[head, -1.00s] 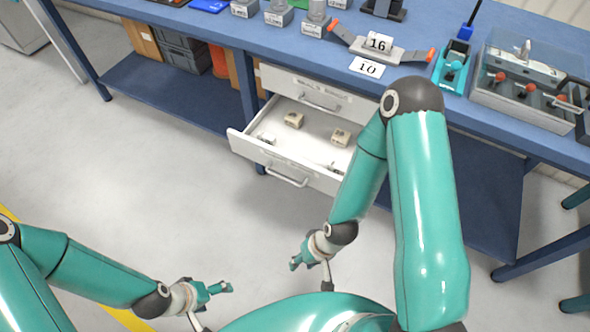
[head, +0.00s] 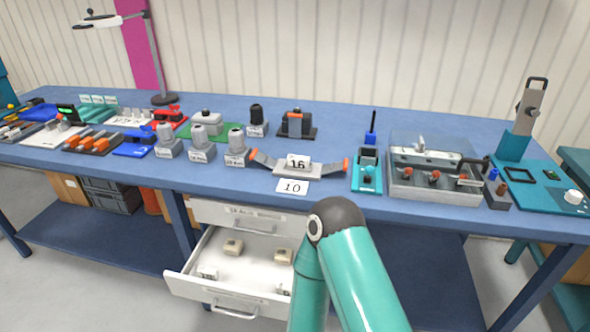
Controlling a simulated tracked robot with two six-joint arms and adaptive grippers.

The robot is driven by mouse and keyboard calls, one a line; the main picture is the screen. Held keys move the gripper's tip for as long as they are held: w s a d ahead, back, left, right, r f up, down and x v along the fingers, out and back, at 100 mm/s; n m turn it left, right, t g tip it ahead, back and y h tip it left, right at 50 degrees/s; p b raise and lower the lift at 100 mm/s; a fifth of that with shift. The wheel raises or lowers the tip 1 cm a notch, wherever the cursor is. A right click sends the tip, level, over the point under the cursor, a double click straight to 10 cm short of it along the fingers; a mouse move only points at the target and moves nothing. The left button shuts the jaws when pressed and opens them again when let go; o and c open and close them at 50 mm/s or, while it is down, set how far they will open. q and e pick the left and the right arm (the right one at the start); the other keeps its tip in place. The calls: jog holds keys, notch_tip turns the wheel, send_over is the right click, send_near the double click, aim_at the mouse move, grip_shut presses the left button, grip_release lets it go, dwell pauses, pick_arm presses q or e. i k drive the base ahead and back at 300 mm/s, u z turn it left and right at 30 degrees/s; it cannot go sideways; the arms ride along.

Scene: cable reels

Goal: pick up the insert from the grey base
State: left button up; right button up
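A grey base (head: 312,172) with two arms ending in orange tips lies near the front edge of the blue bench. A small white piece marked 16 (head: 298,162) sits on its middle and looks like the insert. A white card marked 10 (head: 292,187) lies just in front of the base.
An open white drawer (head: 183,283) under the bench holds several small pale blocks. A teal tool stand (head: 367,178) and a clear-covered box (head: 432,185) stand right of the base. Several labelled grey holders (head: 199,153) stand to its left.

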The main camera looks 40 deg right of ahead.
aim_at(301, 161)
jog(key=z, duration=2.05)
jog(key=i, duration=0.1)
jog(key=u, duration=3.2)
jog(key=k, duration=1.3)
jog(key=z, duration=1.2)
jog(key=i, duration=1)
jog(key=u, duration=0.05)
